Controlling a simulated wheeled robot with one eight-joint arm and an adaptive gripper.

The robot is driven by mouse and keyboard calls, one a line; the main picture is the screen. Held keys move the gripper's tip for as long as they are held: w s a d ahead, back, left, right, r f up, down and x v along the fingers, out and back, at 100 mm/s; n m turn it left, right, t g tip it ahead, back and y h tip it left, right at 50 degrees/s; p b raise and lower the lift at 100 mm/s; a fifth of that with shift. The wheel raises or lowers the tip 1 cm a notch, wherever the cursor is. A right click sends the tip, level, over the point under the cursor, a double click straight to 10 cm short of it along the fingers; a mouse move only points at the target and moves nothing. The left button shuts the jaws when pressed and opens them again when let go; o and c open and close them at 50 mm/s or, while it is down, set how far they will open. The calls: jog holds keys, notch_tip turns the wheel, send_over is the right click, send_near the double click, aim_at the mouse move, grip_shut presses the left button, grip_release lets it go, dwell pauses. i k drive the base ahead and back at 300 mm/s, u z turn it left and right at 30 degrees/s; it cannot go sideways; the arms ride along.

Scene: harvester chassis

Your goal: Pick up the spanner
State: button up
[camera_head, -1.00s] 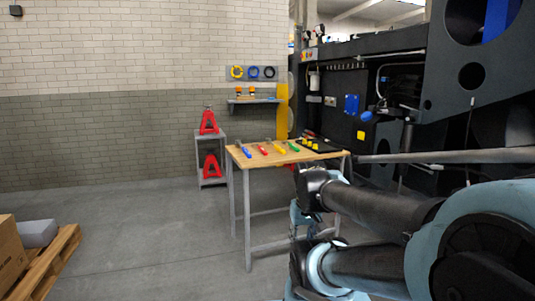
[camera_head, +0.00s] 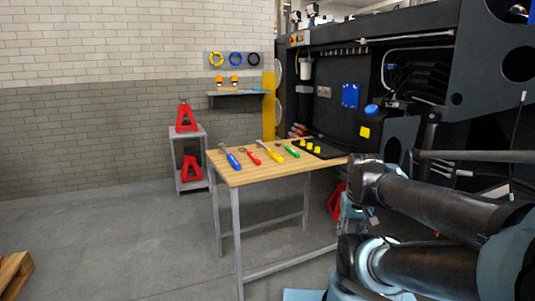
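Several hand tools lie on the wooden top of a workbench (camera_head: 232,178) in the head view. From left to right they are a blue-handled tool (camera_head: 233,161), a red-handled tool (camera_head: 254,159), a yellow-handled tool (camera_head: 274,155) and a green-handled tool (camera_head: 292,152). They are too small for me to tell surely which is the spanner. My arm shows at the right, folded, beside the bench's right end. My gripper cannot be made out in this view, and no tool is seen held.
A dark tray with yellow pieces (camera_head: 317,150) sits at the bench's right end. Red jack stands (camera_head: 186,120) are on a grey cart at the left. The dark harvester chassis (camera_head: 330,75) rises behind. A wooden pallet (camera_head: 14,275) is at lower left. The floor before the bench is open.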

aim_at(256, 162)
jog(key=u, duration=0.1)
jog(key=i, duration=0.95)
jog(key=u, duration=0.25)
